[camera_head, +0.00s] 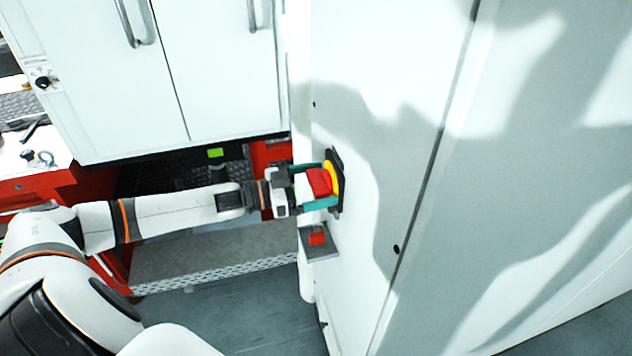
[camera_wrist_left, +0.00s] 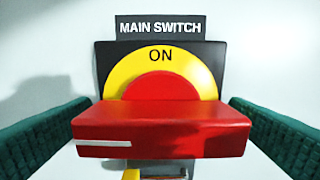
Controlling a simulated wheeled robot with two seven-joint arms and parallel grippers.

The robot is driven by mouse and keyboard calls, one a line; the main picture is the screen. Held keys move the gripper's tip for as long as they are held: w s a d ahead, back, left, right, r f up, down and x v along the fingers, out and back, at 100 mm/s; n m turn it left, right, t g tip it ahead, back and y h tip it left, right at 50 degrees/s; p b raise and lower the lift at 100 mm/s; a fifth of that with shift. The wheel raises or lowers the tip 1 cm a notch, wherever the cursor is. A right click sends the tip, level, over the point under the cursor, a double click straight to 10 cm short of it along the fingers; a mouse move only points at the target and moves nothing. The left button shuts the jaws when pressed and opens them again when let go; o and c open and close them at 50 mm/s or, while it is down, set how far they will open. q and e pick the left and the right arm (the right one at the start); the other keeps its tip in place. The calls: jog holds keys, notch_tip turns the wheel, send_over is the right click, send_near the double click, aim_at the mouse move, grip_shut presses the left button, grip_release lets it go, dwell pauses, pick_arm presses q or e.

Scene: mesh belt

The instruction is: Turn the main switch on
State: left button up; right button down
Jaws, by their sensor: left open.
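The main switch is on the white panel: a red handle (camera_head: 319,182) on a yellow disc (camera_head: 334,178) with a black backing plate. In the left wrist view, the red handle (camera_wrist_left: 160,130) lies horizontal, with a white mark at its left end. The word ON is on the yellow disc (camera_wrist_left: 125,77) above it, under a MAIN SWITCH label (camera_wrist_left: 160,27). My left gripper (camera_head: 322,185) is open, its teal fingers on either side of the handle. In the wrist view a gap shows on each side. The lower disc is hidden by the handle. My right gripper is not in view.
A grey box with a red part (camera_head: 317,239) sits on the panel edge just below the switch. White cabinet doors (camera_head: 220,70) stand at upper left, above a red bench (camera_head: 40,188). The white panel (camera_head: 500,180) on the right is bare. Grey floor (camera_head: 240,325) shows below.

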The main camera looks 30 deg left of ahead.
pick_arm(q)
jog(key=c, duration=1)
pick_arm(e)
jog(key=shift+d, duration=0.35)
pick_arm(q)
jog(key=shift+m, duration=0.4)
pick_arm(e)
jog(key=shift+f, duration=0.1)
pick_arm(q)
jog(key=m+b, duration=0.1)
jog(key=m, duration=0.2)
jog(key=shift+f+m, duration=0.15)
jog(key=shift+m, duration=0.15)
jog(key=m+b, duration=0.1)
jog(key=m, duration=0.3)
jog(key=shift+m, duration=0.3)
jog(key=m+b, duration=0.2)
jog(key=m, duration=0.2)
jog(key=shift+m+b, duration=0.3)
jog(key=m+b, duration=0.2)
jog(key=m, duration=0.2)
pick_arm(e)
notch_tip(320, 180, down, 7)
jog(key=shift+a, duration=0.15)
pick_arm(q)
jog(key=shift+m, duration=0.4)
